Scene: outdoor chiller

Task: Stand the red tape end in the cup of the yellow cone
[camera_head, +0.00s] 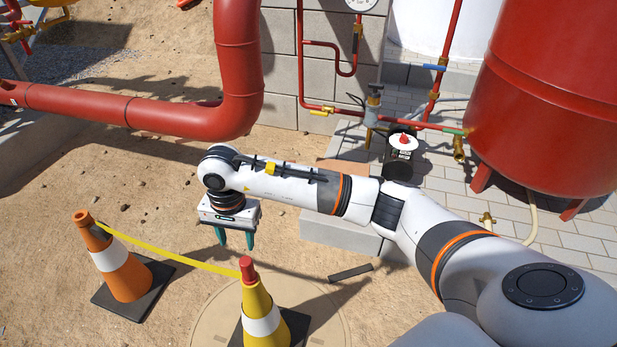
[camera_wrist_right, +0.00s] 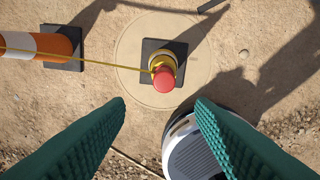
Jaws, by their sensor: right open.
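The yellow cone (camera_head: 256,301) with a white band stands on its dark base in the lower middle of the head view. The red tape end (camera_head: 247,266) stands roughly upright at the cone's top, with yellow tape running from it. In the right wrist view the red end (camera_wrist_right: 164,79) sits within the yellow rim (camera_wrist_right: 160,62); how deep it sits is hidden. My right gripper (camera_head: 235,240) is open and empty, apart from the red end and above the ground behind the cone. Its teal fingers also frame the lower wrist view (camera_wrist_right: 161,104). My left gripper is not in view.
The yellow tape (camera_head: 170,256) stretches to an orange cone (camera_head: 125,277) at left. A red pipe (camera_head: 140,115) crosses behind, and a red tank (camera_head: 550,100) stands at right. A dark bar (camera_head: 350,272) lies on the sand. Sand between pipe and cones is open.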

